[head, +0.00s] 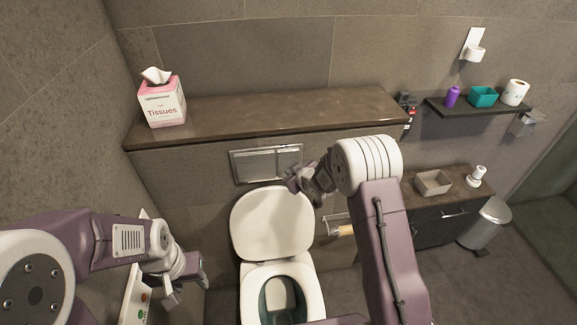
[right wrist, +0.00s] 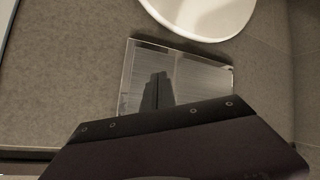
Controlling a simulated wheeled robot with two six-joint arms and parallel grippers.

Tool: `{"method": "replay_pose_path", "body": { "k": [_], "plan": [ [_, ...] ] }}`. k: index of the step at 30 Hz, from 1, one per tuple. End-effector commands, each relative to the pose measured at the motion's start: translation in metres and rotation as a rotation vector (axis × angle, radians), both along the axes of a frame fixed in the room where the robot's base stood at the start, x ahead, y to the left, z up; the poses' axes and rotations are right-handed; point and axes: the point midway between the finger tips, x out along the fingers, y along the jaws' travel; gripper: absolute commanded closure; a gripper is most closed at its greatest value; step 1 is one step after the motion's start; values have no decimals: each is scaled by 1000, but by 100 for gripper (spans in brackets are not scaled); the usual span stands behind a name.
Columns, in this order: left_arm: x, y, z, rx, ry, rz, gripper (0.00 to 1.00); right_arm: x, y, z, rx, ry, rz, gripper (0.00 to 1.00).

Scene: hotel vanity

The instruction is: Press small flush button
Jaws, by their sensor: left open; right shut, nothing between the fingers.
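The metal flush plate (head: 266,163) is set in the wall below the brown ledge, above the raised toilet lid. It also shows in the right wrist view (right wrist: 205,78), upside down, with the lid above it. My right gripper (head: 294,184) is shut and empty, near the plate's lower right corner in the head view. In the right wrist view its dark fingers (right wrist: 157,90) overlap the plate; whether they touch it I cannot tell. My left gripper (head: 188,286) is open and empty, low at the left of the toilet.
The toilet (head: 272,225) stands below the plate with its lid up. A tissue box (head: 162,103) stands on the ledge (head: 240,112). A paper holder (head: 338,228) is right of the toilet. A vanity with a small box (head: 432,184) and a bin (head: 484,224) are further right.

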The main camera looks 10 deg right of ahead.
Motion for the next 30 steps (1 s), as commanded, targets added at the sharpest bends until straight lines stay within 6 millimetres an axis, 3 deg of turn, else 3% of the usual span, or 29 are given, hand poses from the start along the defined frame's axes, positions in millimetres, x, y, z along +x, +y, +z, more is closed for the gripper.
{"method": "replay_pose_path", "body": {
  "k": [8, 21, 30],
  "plan": [
    [0, 0, -3, 0, 0, 0, 53, -5, 0, -1, 0, 0, 0, 100],
    [0, 0, -17, 0, 0, 0, 53, -47, 0, -1, 0, 1, 0, 100],
    [0, 0, -16, 0, 0, 0, 53, -50, 0, 0, 0, 1, 0, 100]
  ]
}}
